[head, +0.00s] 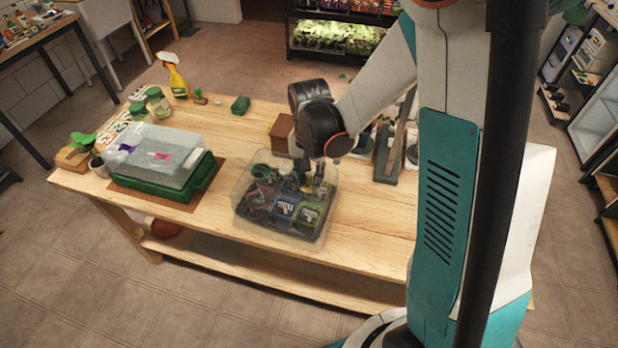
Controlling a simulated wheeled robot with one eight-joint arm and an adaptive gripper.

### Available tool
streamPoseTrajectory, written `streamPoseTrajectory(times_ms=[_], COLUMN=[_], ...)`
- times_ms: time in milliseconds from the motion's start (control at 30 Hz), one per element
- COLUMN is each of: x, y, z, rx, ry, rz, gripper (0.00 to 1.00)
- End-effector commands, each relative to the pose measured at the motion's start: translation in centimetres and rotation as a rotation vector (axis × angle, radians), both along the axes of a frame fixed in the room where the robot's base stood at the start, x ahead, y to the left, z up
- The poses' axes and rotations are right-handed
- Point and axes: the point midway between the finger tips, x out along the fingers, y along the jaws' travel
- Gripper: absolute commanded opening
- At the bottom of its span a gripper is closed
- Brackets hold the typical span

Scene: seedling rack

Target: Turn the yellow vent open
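A clear, cloudy lid (165,143) sits on a green tray (204,178) at the left of the wooden table. A purple patch (126,148) and a pink patch (161,156) show on the lid. I cannot make out a yellow vent on it. My gripper (312,186) points down at a clear bin (240,205) holding several seed packets, well to the right of the lid. The gripper is small and dark here, and I cannot tell whether its fingers are open or hold anything.
A spray bottle (175,76) with yellow liquid, jars (158,102) and a small green box (240,104) stand along the back. A potted plant (92,157) is at the left end. Bare wood (222,150) lies between lid and bin.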

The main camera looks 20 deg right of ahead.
Motion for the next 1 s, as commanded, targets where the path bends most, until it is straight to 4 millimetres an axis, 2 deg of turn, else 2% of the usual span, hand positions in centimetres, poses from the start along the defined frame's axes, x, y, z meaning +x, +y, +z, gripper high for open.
streamPoseTrajectory(times_ms=[267,300,400,767,1000], x=[-0.01,-0.01,-0.01,-0.02,-0.08], y=[0.01,0.01,0.01,-0.01,-0.05], z=[-0.09,-0.09,-0.08,-0.10,-0.16], rx=[0.000,0.000,0.000,0.000,0.000], ry=[0.000,0.000,0.000,0.000,0.000], rz=[0.000,0.000,0.000,0.015,0.112], gripper=[0.28,0.18,0.00,0.00,0.00])
